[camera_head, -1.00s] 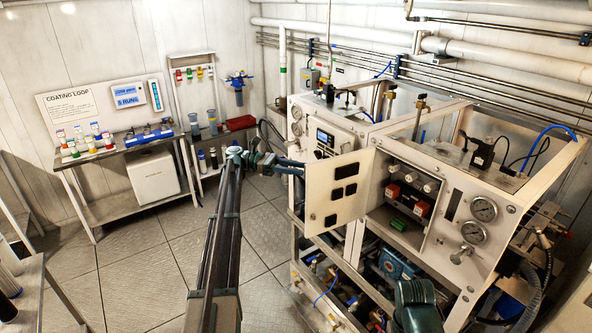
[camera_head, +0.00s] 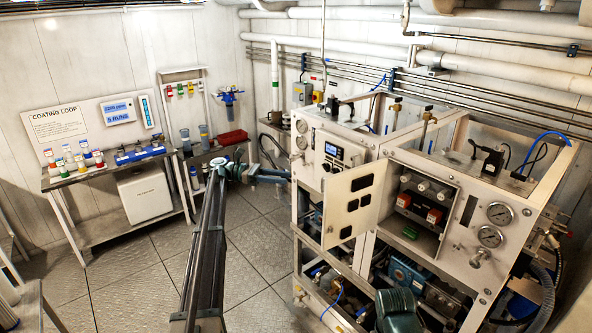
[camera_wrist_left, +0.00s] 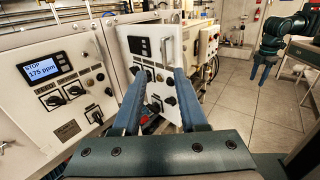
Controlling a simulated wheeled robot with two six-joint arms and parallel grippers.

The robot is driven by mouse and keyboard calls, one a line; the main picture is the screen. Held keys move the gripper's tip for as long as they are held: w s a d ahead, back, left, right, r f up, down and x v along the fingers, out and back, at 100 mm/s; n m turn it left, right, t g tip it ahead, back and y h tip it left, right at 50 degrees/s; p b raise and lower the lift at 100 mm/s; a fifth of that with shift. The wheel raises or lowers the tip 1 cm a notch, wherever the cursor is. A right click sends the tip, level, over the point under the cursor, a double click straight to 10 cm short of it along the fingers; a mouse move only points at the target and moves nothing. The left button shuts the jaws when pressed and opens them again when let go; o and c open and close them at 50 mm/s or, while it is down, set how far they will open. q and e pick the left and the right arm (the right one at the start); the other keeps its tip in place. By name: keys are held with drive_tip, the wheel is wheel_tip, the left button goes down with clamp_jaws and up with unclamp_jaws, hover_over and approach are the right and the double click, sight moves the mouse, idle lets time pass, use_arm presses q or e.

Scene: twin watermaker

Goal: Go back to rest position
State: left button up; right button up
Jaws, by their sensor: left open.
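My left arm (camera_head: 208,250) stretches forward from the bottom of the head view. It bends right at a green joint toward the left white cabinet (camera_head: 305,130). My left gripper (camera_wrist_left: 160,76) shows in the left wrist view with its two blue fingers apart and nothing between them. Its fingers point at a white panel with knobs (camera_wrist_left: 143,45); whether they touch it I cannot tell. A green joint of my right arm (camera_head: 397,308) shows at the bottom; the right gripper does not show clearly.
An open white door (camera_head: 350,205) stands out from the cabinets near my left arm. A display (camera_wrist_left: 43,67) reads STOP, 175 ppm. A bench (camera_head: 95,180) with bottles stands at the left. The tiled floor (camera_head: 262,245) between them is clear.

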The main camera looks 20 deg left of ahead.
use_arm(q)
drive_tip(key=s+d+f+m+g+y, duration=0.2)
drive_tip(key=s+d+f+m+y, duration=0.7)
drive_tip(key=s+d+f, duration=0.85)
drive_tip(key=s+f+m+t+y, duration=0.1)
drive_tip(key=s+f+m+y, duration=0.1)
drive_tip(key=s+m+y, duration=0.45)
drive_tip(key=s+f+m+y, duration=0.3)
drive_tip(key=s+m, duration=0.1)
drive_tip(key=s, duration=0.6)
drive_tip(key=s+d+f+m+g+b, duration=0.1)
drive_tip(key=s+d+f+m+b, duration=0.2)
drive_tip(key=d+f+b, duration=0.8)
drive_tip(key=shift+s+d+f+y+b, duration=0.35)
drive_tip(key=shift+s+b, duration=0.3)
drive_tip(key=shift+s, duration=0.2)
drive_tip(key=shift+a+m, duration=0.1)
drive_tip(key=shift+m, duration=0.15)
